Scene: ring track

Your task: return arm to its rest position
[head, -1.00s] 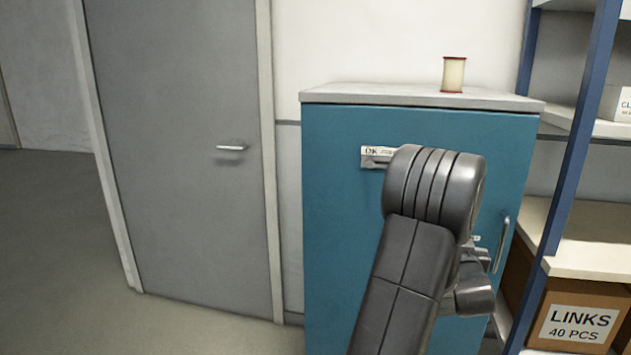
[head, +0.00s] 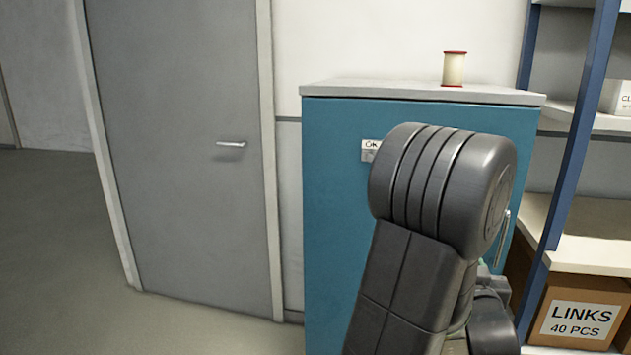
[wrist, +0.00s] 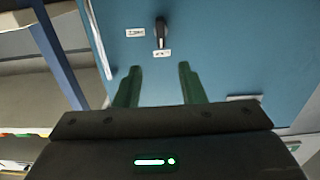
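My arm shows in the head view as a dark, thick jointed link in front of the blue cabinet (head: 335,220). My gripper (wrist: 158,70) shows in the wrist view with two green fingers held apart and nothing between them. Its fingertips point toward the blue cabinet front, which also fills much of the wrist view (wrist: 215,50). A small dark handle or knob (wrist: 160,32) with white labels near it is on that front, beyond the fingertips. In the head view the gripper is mostly hidden behind my arm.
A cream spool with red rims (head: 454,68) stands on the cabinet's grey top (head: 370,90). A blue-post shelf (head: 575,140) with a box labelled LINKS (head: 580,312) is close on the right. A grey door (head: 180,150) is on the left. The floor at left (head: 50,250) is clear.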

